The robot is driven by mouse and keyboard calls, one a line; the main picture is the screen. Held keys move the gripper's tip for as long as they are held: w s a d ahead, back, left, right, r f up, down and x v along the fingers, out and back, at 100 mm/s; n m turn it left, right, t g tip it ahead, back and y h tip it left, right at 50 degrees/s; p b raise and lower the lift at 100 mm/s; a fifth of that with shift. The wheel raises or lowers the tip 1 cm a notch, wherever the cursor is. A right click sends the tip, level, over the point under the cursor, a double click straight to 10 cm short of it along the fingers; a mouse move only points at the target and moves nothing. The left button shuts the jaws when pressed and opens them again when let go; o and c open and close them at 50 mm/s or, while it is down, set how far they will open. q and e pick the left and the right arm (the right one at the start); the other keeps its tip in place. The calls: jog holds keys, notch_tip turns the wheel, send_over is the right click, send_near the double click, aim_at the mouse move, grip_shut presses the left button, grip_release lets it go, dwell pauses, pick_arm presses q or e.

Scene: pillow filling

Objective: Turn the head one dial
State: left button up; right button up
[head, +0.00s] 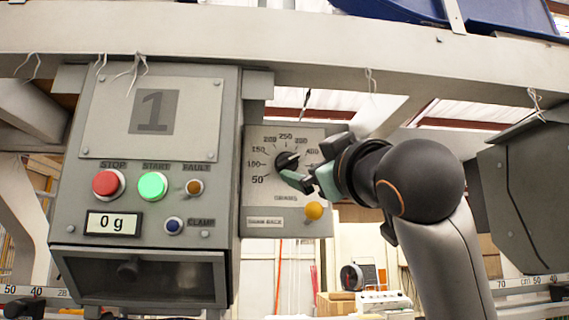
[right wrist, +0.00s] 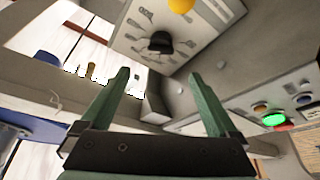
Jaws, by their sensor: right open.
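The head one dial (head: 287,160) is a black round knob on a grey panel marked from 50 upward in grams. In the right wrist view the black knob (right wrist: 161,42) sits ahead of the fingers, beyond their tips. My right gripper (head: 303,176) has green fingers and is at the dial's lower right in the head view, overlapping part of it. In the right wrist view my right gripper (right wrist: 162,85) is open with nothing between the fingers. I cannot tell whether a finger touches the knob. My left gripper is not in view.
Left of the dial is the head one box (head: 150,230) with a red STOP button (head: 108,183), a lit green START button (head: 152,186) and a display (head: 114,223) reading 0 g. An orange button (head: 314,210) is below the dial. A grey beam (head: 300,45) runs above.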

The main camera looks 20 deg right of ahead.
aim_at(289, 160)
jog(key=p+x, duration=0.4)
jog(key=x, duration=0.6)
jog(key=shift+w+r+p, duration=0.1)
jog(key=shift+w+p, duration=0.15)
jog(key=shift+p, duration=0.05)
jog(key=shift+w+d+r, duration=0.1)
jog(key=shift+w, duration=0.45)
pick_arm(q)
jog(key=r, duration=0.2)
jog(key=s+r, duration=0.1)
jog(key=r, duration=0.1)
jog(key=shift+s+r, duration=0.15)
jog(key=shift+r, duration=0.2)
pick_arm(e)
jog(key=c, duration=1.4)
jog(key=shift+n, duration=0.3)
